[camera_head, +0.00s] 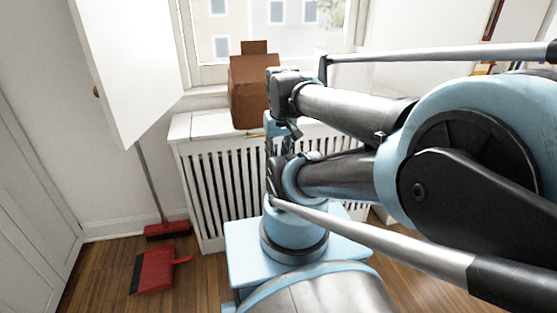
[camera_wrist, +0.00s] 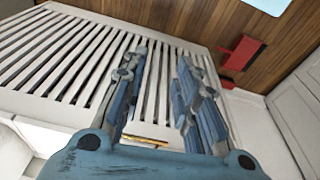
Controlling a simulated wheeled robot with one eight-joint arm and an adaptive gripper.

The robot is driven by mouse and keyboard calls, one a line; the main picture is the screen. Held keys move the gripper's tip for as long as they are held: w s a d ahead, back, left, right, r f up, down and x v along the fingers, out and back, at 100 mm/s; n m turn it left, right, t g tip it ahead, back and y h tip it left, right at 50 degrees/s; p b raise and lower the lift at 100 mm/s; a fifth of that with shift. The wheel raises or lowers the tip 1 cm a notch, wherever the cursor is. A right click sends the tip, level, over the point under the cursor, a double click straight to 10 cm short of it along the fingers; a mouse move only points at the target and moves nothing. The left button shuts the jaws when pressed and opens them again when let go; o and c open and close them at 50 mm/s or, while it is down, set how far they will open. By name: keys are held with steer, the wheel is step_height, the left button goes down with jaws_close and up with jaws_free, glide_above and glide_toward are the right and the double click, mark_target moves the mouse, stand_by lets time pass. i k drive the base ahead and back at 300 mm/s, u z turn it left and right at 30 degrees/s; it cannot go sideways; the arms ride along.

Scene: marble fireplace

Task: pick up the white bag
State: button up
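I cannot make out a white bag in either view. A brown bag-like object (camera_head: 254,92) stands upright on the white slatted radiator cover (camera_head: 208,125), below the window. My gripper (camera_wrist: 163,58) is open in the wrist view, its two blue-grey fingers apart with nothing held between them. The radiator cover's slats (camera_wrist: 62,55) show behind and beside the fingers. A small tan strip (camera_wrist: 146,140) shows low between the fingers; I cannot tell what it is. In the head view my arm hides most of the gripper, which is close to the brown object's right side.
A red dustpan (camera_head: 153,272) and a red broom (camera_head: 166,231) are on the wooden floor (camera_head: 205,275) at left. A white panel (camera_head: 128,60) hangs open at upper left. The window (camera_head: 262,25) is behind the cover.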

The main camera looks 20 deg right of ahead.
mark_target(352, 77)
steer(key=z, duration=0.9)
steer(key=k, duration=0.5)
steer(key=z, duration=0.25)
steer(key=i, duration=0.75)
